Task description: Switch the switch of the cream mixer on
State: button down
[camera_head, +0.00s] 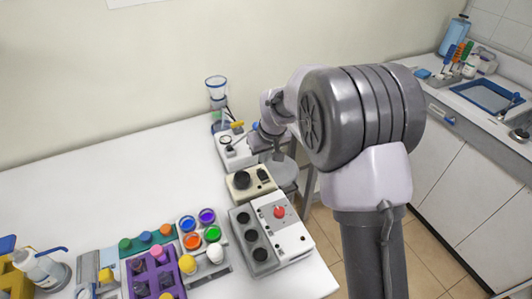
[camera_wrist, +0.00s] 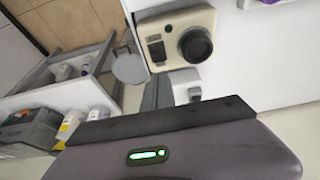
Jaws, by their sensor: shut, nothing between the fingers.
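The cream mixer (camera_head: 241,193) is a small cream box on the right edge of the white table. It has a round black top on its left and a small dark switch (camera_head: 263,174) on its right. In the wrist view the mixer (camera_wrist: 176,25) is at the upper middle, with the switch (camera_wrist: 157,49) left of the black cylinder. The switch's position is too small to tell. My gripper (camera_head: 262,141) is beyond the mixer in the head view, apart from it, and shut and empty. Its dark front edge (camera_wrist: 165,119) crosses the lower wrist view.
A white device (camera_head: 238,155) stands behind the mixer, and a grey-white unit with a red knob (camera_head: 282,222) stands in front. A round grey stool (camera_head: 281,172) is beside the table edge. Colored jars (camera_head: 209,216) are at the front left. The table's left middle is clear.

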aim_at(262, 172)
jog(key=x, duration=0.2)
jog(key=b+x, duration=0.1)
jog(key=x, duration=0.3)
jog(key=shift+s+d+f+b, duration=0.15)
jog(key=shift+s+f+b, duration=0.05)
jog(key=shift+s+b, duration=0.15)
jog(key=shift+f, duration=0.3)
jog(key=shift+r, duration=0.1)
jog(key=shift+s, duration=0.1)
jog(key=shift+s+b, duration=0.1)
jog(key=shift+b, duration=0.25)
jog(key=shift+s+d, duration=0.3)
jog(key=shift+s, duration=0.3)
